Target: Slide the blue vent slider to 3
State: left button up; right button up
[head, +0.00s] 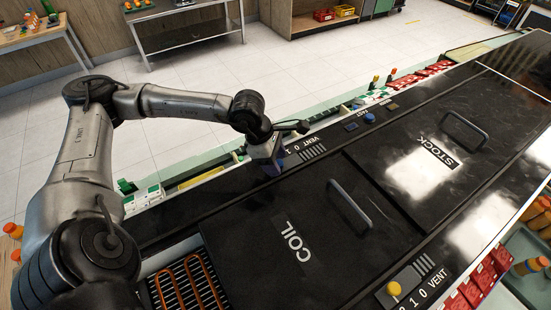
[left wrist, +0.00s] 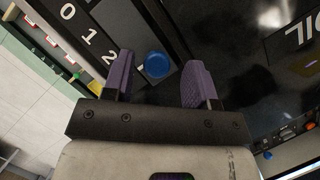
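The white numbers 0, 1 and 2 (left wrist: 110,56) run beside the slider's track; the left finger covers the area past 2, so I cannot tell the exact setting. In the head view my left gripper (head: 274,165) is low over the far vent scale (head: 305,146), hiding the knob and the higher numbers. My right gripper is not in view.
The black COIL lid (head: 275,225) and its handle (head: 350,206) lie close to my gripper. The STOCK lid (head: 430,145) is further right. A yellow knob (head: 394,288) sits by the near vent scale. A blue knob (head: 369,118) sits on the far edge.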

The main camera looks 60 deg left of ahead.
pick_arm(q)
jog(key=b+v, duration=0.1)
jog(key=v, duration=1.3)
jog(key=shift+w+d, duration=0.1)
dwell(0.4)
